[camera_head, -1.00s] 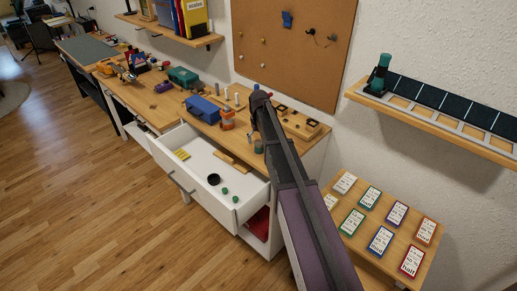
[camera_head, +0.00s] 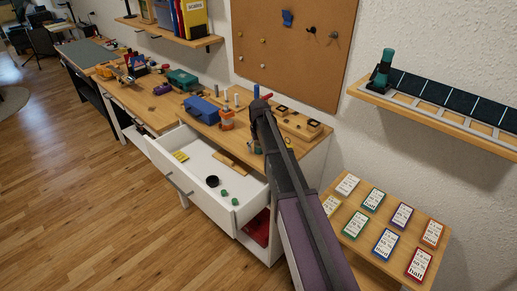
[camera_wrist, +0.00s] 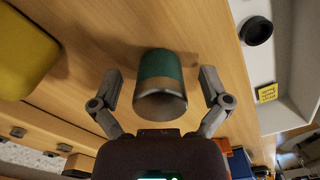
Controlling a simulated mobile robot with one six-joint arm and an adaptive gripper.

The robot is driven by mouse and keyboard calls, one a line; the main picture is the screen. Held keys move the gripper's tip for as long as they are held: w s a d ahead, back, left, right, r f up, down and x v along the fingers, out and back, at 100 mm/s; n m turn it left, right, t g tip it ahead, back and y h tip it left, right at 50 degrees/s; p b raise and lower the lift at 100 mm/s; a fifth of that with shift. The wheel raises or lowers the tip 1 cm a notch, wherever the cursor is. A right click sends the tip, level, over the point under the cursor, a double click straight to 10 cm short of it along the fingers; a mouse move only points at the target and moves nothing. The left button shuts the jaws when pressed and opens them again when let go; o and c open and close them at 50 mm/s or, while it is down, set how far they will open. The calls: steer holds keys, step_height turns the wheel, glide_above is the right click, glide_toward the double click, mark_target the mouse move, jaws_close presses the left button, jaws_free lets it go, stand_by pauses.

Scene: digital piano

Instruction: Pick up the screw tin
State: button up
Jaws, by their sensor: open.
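A short cylinder with a green band and a bare metal end, which looks like the screw tin (camera_wrist: 160,82), is on the wooden bench top in the wrist view. My gripper (camera_wrist: 162,76) is open, with one finger on each side of the tin and a visible gap at both sides. I cannot tell how deep the fingers reach beside it. In the head view my arm comes down over the near end of the bench. The tin is mostly hidden there behind my gripper.
The open white drawer (camera_head: 197,193) below the bench holds a black round dish (camera_head: 212,181) and small green pieces. A blue box (camera_head: 202,109), an orange-and-white bottle (camera_head: 227,120) and a wooden tray (camera_head: 300,124) stand nearby. A yellow object (camera_wrist: 25,52) is left in the wrist view.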

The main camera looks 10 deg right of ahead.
steer(key=c, duration=1.3)
steer(key=shift+r, duration=0.15)
step_height(320, 180, up, 3)
steer(key=p, duration=0.3)
steer(key=shift+r+p, duration=0.2)
steer(key=shift+p, duration=0.15)
steer(key=s, duration=0.5)
steer(key=s+r+p, duration=0.1)
steer(key=s, duration=1)
steer(key=shift+d+r, duration=0.15)
steer(key=shift+d, duration=0.05)
